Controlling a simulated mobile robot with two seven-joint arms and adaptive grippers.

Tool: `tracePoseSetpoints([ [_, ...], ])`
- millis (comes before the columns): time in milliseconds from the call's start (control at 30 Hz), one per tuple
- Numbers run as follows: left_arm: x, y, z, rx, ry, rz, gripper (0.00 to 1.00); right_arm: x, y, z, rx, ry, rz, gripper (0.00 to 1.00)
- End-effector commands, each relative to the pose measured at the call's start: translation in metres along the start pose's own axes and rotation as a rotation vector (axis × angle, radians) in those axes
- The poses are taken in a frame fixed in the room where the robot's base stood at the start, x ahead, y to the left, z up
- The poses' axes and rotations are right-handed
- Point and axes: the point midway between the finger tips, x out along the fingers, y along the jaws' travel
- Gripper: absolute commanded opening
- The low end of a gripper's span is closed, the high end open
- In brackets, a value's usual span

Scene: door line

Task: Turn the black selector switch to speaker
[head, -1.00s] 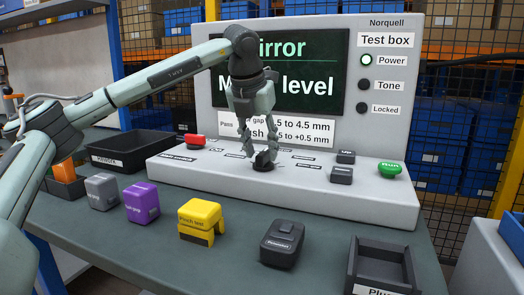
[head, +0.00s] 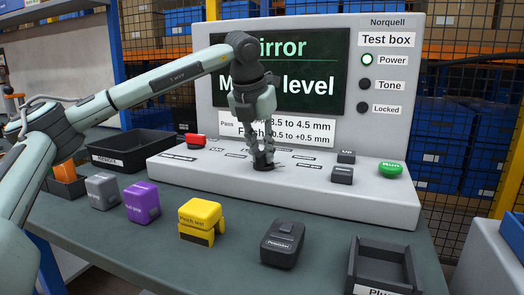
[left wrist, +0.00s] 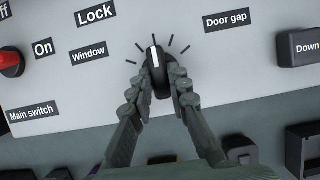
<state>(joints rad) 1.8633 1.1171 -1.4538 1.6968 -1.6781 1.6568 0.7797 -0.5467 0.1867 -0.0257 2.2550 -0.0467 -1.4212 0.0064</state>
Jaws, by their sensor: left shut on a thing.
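The black selector switch (head: 263,166) sits on the sloped grey panel of the test box (head: 395,205), mostly hidden by my left gripper in the head view. In the left wrist view the switch (left wrist: 155,57) is a round-ended knob with a white line pointing up, tilted very slightly left, among several tick marks. My left gripper (head: 263,158) is shut on the switch from above; its fingers (left wrist: 157,88) press on both sides of the knob. Nearby labels read Lock, Window and Door gap; I can read no speaker label. My right gripper is not in view.
A red main switch (head: 195,140) is left on the panel. Black Up (head: 346,157) and Down (head: 342,175) buttons and a green Run button (head: 390,170) are right. Grey, purple, yellow (head: 200,215) and black blocks (head: 282,243) stand on the bench in front.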

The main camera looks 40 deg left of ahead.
Motion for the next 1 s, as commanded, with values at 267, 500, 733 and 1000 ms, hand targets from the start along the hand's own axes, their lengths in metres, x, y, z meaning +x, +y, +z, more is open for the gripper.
tracePoseSetpoints([
  [267, 0.001, 0.003, 0.000, 0.107, 0.002, -0.046, 0.00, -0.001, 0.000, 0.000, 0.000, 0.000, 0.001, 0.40],
  [500, 0.000, 0.004, 0.001, 0.262, 0.003, -0.111, 0.00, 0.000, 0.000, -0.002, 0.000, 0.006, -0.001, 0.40],
  [733, 0.000, 0.006, 0.001, 0.385, 0.001, -0.161, 0.00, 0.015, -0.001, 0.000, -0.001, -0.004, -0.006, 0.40],
  [1000, 0.000, 0.006, 0.002, 0.460, 0.000, -0.192, 0.00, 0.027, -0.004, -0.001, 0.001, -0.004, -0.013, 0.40],
])
